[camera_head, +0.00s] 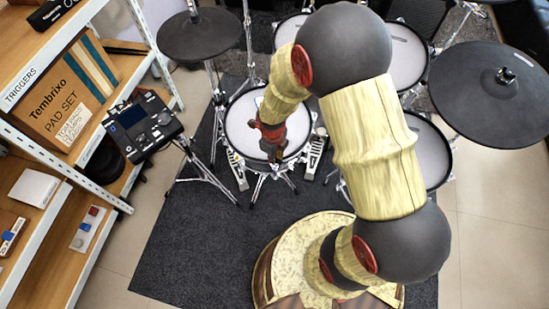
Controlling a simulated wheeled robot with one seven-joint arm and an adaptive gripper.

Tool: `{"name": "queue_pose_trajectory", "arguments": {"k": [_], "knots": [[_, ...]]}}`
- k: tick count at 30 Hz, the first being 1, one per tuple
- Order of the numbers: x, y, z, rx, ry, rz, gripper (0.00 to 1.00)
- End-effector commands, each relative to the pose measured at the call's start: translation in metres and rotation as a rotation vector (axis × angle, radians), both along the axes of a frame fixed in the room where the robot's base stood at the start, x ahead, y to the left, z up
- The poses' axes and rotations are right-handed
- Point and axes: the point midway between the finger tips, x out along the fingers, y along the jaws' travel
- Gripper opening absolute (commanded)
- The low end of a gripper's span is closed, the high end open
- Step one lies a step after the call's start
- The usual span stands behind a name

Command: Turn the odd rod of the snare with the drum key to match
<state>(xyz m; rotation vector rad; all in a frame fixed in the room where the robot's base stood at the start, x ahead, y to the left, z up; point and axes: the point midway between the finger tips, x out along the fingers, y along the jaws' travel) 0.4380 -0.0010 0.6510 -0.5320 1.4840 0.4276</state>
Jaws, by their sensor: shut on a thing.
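The snare (240,118) is a round drum with a white head and a dark rim, on a stand near the middle of the camera_head view. My arm reaches over it and covers part of its head and near rim. My gripper (273,153) points down at the snare's near edge. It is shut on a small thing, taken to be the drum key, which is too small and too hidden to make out. The rods around the snare's rim are too small to compare, so the odd one cannot be told. Whether the key touches a rod cannot be seen.
More white drum pads (404,55) stand behind and right of the snare. Dark cymbals hang at upper left (199,36) and right (490,92). A drum module (143,125) stands left, beside a wooden shelf (110,60) with boxes. Dark carpet (200,235) lies clear in front.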

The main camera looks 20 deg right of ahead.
Motion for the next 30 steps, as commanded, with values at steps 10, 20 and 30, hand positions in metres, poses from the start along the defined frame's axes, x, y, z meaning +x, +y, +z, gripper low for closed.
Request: {"name": "queue_pose_trajectory", "arguments": {"k": [10, 20, 30], "knots": [[0.001, 0.000, 0.002, 0.006, -0.007, -0.115, 0.00], [0.001, 0.000, 0.002, -0.003, 0.001, 0.054, 0.00], [0.000, 0.001, 0.022, -0.002, 0.000, 0.049, 0.00]]}}
